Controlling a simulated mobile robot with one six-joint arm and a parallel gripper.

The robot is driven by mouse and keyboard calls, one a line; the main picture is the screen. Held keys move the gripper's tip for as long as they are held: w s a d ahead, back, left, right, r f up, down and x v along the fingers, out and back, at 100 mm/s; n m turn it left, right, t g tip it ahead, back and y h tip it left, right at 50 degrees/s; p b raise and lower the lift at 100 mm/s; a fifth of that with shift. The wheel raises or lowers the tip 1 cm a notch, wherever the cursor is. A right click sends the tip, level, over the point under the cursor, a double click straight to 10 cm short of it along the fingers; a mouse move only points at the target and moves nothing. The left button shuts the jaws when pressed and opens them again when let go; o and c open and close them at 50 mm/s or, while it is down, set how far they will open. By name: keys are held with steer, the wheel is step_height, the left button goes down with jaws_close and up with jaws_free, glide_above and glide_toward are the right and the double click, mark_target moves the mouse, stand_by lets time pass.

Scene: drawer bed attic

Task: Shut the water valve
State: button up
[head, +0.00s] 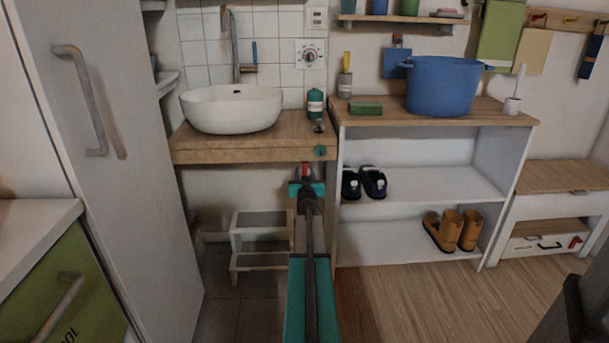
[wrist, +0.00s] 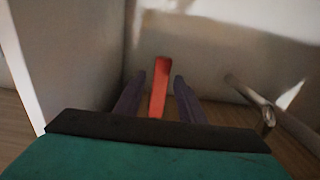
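The red valve handle (wrist: 160,84) stands between the two fingers of my gripper (wrist: 158,92) in the wrist view. A gap shows on each side of it, so the fingers are apart and around it, not clamped. In the head view only a small red part of the handle (head: 306,170) shows, below the washbasin counter, just beyond my gripper (head: 306,181). My gripper and arm hide the rest of the valve there.
The wooden counter (head: 250,156) with the white basin (head: 232,110) is above my gripper. A step stool (head: 262,240) stands below, left of my arm. An open shelf (head: 420,180) with shoes is close on the right. A tall white cabinet (head: 130,200) is at left.

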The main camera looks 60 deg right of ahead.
jaws_close()
